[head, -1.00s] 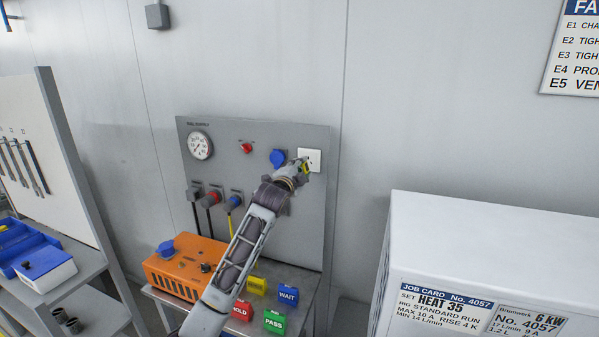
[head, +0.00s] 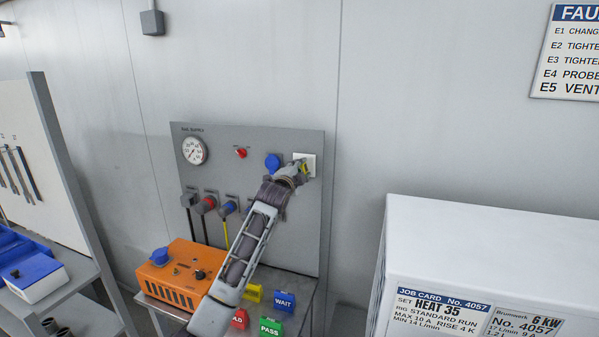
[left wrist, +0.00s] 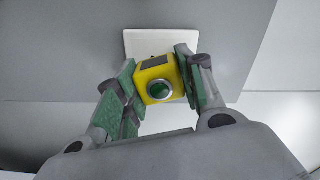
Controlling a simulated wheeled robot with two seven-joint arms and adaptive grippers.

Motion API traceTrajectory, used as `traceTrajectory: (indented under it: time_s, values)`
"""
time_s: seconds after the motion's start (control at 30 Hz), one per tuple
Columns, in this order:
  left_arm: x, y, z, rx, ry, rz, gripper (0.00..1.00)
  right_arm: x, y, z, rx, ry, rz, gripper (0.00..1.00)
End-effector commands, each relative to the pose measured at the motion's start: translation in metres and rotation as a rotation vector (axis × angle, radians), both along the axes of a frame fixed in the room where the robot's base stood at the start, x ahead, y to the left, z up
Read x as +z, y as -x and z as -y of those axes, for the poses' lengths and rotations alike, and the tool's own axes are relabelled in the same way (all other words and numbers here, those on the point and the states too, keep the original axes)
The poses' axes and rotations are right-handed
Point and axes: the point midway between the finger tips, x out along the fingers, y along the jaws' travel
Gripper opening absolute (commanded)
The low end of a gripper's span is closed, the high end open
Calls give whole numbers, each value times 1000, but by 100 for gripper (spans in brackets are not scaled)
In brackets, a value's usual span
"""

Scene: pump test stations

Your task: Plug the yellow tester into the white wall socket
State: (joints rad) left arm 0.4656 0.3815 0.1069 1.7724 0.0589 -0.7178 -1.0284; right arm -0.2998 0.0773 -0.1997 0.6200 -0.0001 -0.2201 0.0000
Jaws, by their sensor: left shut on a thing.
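The white wall socket (head: 311,160) is at the upper right of the grey panel. It also shows in the left wrist view as a white plate (left wrist: 140,40) just beyond the tester. The yellow tester (left wrist: 158,80) has a green round button and a dark patch. My left gripper (left wrist: 160,82) is shut on it, one green-padded finger on each side. In the head view the left gripper (head: 301,170) is in front of the socket, with a bit of yellow showing. The tester's far side is hidden, so I cannot tell whether it touches the socket. My right gripper is not in view.
The grey panel (head: 225,150) carries a gauge (head: 194,151), a blue socket (head: 273,162) and several plugs with cables. An orange box (head: 180,272) and coloured blocks (head: 284,301) stand on the bench below. A white cabinet (head: 490,235) stands at the right.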

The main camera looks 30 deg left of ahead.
Motion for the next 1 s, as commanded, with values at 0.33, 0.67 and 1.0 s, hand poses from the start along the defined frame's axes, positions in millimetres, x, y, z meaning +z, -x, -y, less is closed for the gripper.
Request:
traceTrajectory:
  time_s: [0.33,0.67,1.0]
  values:
    - [1,0,0,0,0,1,0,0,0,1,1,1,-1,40]
    - [1,0,0,0,0,1,0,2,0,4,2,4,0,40]
    - [2,-1,0,0,0,1,0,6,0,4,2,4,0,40]
